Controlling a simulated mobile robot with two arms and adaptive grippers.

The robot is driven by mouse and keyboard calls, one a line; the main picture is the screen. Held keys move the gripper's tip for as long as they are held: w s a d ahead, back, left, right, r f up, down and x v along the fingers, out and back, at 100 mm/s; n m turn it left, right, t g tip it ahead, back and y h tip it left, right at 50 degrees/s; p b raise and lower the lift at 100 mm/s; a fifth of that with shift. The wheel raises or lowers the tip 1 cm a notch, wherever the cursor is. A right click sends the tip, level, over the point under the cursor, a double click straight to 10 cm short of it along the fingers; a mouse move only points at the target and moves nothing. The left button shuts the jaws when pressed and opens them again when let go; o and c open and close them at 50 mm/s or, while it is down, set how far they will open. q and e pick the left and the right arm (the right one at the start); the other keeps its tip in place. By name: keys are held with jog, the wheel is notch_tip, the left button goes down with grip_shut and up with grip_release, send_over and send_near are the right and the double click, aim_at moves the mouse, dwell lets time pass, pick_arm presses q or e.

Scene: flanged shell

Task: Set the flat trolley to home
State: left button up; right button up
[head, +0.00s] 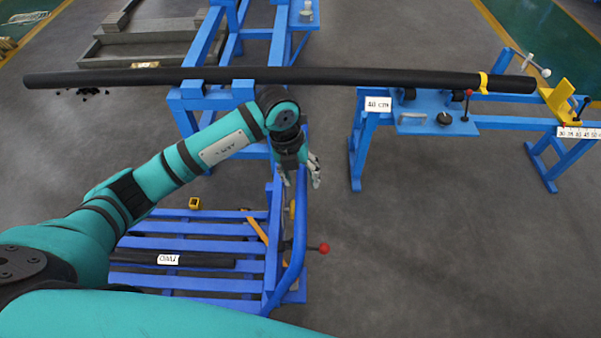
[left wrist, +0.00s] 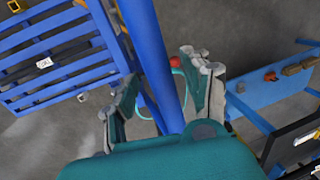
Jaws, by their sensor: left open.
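The flat trolley (head: 200,246) is a blue slatted cart at the lower left of the head view. A dark bar with a white label lies on its slats. Its blue tubular handle (head: 293,247) runs along the right side, with a red-knobbed lever (head: 323,248) beside it. My left gripper (head: 300,179) is open at the handle's far end. In the left wrist view the handle (left wrist: 155,55) passes between the spread fingers of the gripper (left wrist: 163,92), and the slats (left wrist: 55,60) show at upper left. Firm contact cannot be told. My right gripper is not in view.
A long black pipe (head: 330,76) lies across blue stands behind the trolley. The right stand (head: 420,119) carries clamps and a yellow bracket (head: 560,100). A grey tray (head: 150,40) is at the back left. The floor (head: 430,250) right of the trolley is clear.

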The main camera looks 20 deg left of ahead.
pick_arm(q)
jog(key=shift+c, duration=0.2)
grip_shut()
dwell(0.3)
jog(key=shift+a+f+b, duration=0.1)
jog(key=shift+a+b, duration=0.3)
jog(key=shift+a, duration=0.05)
jog(key=shift+s+a, duration=0.1)
jog(key=shift+a, duration=0.1)
jog(key=shift+c, duration=1.6)
grip_release()
jog(key=o, duration=0.4)
jog(key=shift+s+a, duration=0.15)
jog(key=shift+c, duration=0.2)
